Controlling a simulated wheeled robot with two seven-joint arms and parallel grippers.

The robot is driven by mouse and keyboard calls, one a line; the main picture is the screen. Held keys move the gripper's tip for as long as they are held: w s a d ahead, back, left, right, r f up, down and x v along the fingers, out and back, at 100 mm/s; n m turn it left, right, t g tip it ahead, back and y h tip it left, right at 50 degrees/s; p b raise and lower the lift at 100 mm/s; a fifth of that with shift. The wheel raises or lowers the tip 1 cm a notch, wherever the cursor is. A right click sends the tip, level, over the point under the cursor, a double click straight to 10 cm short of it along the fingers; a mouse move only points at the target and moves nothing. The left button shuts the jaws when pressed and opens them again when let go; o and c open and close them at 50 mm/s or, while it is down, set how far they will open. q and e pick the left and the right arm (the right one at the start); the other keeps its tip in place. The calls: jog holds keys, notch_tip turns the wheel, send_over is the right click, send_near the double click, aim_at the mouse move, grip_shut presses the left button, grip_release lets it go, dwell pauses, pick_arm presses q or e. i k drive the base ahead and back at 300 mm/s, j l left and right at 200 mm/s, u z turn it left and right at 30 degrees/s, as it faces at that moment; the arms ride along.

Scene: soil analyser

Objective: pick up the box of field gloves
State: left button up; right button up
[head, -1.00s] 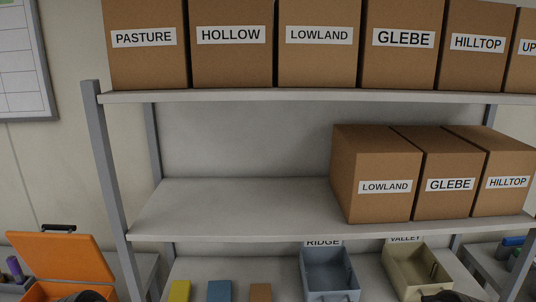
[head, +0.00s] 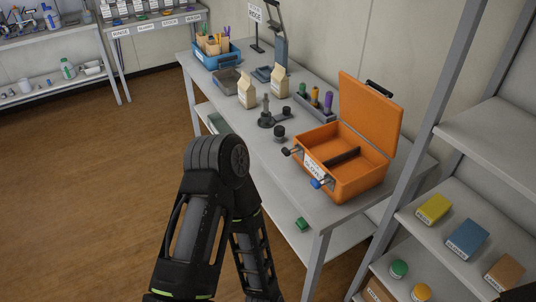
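Three small labelled boxes sit in a row on a shelf at the right of the head view: a yellow box (head: 433,208), a blue box (head: 467,238) and a brown box (head: 504,272). Their labels are too small to read, so I cannot tell which, if any, holds field gloves. One of my black arms rises from the bottom middle, in front of the floor and bench, but its gripper does not show. A dark part at the bottom right corner is cut off and unclear. Neither gripper can be seen.
A grey bench (head: 240,118) carries an open orange case (head: 352,183), two cartons, a tube rack (head: 317,106) and a blue bin (head: 216,58). The shelf unit's post (head: 437,120) stands between bench and boxes. Wooden floor (head: 90,180) is clear at the left.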

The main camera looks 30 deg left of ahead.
aim_at(467, 239)
jog(key=u, duration=0.4)
jog(key=z, duration=1.15)
